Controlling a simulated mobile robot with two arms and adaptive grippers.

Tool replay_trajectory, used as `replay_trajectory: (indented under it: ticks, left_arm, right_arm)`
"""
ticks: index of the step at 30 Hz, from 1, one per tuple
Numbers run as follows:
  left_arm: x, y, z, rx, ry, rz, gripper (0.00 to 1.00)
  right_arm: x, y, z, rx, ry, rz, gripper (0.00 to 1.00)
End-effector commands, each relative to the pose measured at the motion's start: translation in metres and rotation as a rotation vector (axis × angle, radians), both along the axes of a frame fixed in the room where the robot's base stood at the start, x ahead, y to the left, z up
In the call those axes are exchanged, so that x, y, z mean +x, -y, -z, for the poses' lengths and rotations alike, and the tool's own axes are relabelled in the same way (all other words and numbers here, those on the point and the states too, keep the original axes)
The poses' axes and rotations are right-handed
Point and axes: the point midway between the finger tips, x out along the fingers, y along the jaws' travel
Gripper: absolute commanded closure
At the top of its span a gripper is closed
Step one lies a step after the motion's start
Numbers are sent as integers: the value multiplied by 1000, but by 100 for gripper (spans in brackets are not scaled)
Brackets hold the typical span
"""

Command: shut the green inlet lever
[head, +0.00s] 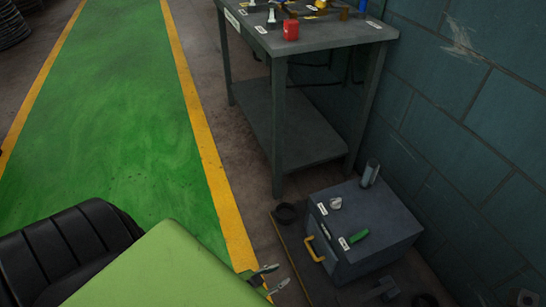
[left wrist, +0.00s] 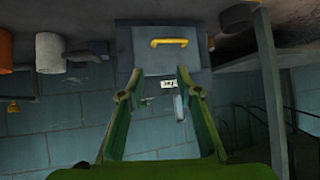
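The green lever (head: 357,238) lies on top of a grey box (head: 365,218) on the floor, beside a small white label. My left gripper (head: 274,278) is in front of the box, to its left in the head view, apart from it. Its fingers are open and empty. In the left wrist view the open fingers (left wrist: 159,74) point towards the box (left wrist: 140,62), which appears upside down. My right gripper does not show.
A metal table (head: 322,36) stands behind, with a red block (head: 291,29). A block wall (head: 470,110) is close on the right. The green walkway (head: 115,110) is clear.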

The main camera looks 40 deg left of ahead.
Motion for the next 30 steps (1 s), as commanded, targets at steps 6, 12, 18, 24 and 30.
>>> replay_trajectory:
  ticks: [6,12,18,24,30]
  left_arm:
    - [-5,0,1,5,-18,-2,68]
    - [-5,0,1,4,-17,-2,71]
    - [-4,0,1,4,-16,-2,100]
    - [25,-4,6,-80,28,-35,100]
    - [88,-6,3,-352,109,-107,100]
  right_arm:
    - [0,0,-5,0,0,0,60]
    - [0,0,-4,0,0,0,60]
    - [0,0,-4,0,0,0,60]
    - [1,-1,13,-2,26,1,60]
    - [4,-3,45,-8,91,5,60]
